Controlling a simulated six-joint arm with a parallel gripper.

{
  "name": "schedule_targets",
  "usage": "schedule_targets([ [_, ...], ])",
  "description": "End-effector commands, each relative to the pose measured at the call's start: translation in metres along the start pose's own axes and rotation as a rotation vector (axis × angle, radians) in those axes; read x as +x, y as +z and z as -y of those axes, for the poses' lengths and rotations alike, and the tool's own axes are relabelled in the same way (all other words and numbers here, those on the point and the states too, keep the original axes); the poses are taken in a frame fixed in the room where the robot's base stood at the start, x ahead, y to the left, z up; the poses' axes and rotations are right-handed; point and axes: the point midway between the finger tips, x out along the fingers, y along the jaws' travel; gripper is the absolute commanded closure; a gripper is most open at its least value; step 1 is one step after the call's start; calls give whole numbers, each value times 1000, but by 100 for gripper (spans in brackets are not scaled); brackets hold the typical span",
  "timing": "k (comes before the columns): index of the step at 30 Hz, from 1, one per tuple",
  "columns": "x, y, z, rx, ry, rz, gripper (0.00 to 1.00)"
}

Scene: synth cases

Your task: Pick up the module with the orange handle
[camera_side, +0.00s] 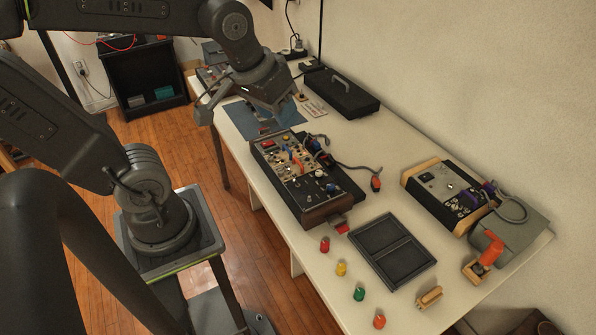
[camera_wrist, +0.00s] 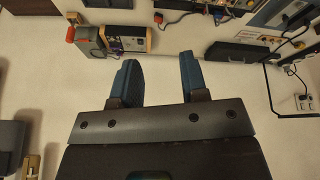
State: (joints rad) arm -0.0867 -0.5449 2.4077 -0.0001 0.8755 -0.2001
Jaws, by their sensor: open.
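The module with the orange handle (camera_side: 491,250) stands at the right end of the white table, by a grey box and the wood-sided synth case. Its block-like base looks wooden. In the wrist view what seems to be its orange handle (camera_wrist: 71,34) shows at the upper left, beside the wood-sided case. My gripper (camera_side: 248,110) is above the far part of the table, well away from the module. In the wrist view my gripper (camera_wrist: 156,57) has its two blue fingers apart, with nothing between them.
The wood-sided synth case (camera_side: 445,197) with cables is behind the module. A larger synth case (camera_side: 305,170) fills the middle. An empty black tray (camera_side: 392,250), several coloured caps (camera_side: 341,268) and a wooden piece (camera_side: 429,297) lie in front. A black case (camera_side: 341,94) is farther back.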

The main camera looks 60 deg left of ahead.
Motion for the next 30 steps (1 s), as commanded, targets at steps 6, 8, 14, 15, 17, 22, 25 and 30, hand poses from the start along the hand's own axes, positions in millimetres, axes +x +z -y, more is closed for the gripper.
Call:
schedule_targets([
  [6,60,-54,34,-455,-99,128,60],
  [8,79,-66,47,-580,-129,158,60],
  [14,146,-89,94,-972,-233,237,60],
  [15,158,-90,103,-1036,-251,249,60],
  [17,173,-92,115,-1120,-276,263,60],
  [22,199,-91,134,-1258,-319,284,60],
  [25,207,-89,137,-1283,-327,288,60],
  [30,233,-77,139,-1283,-329,291,60],
])
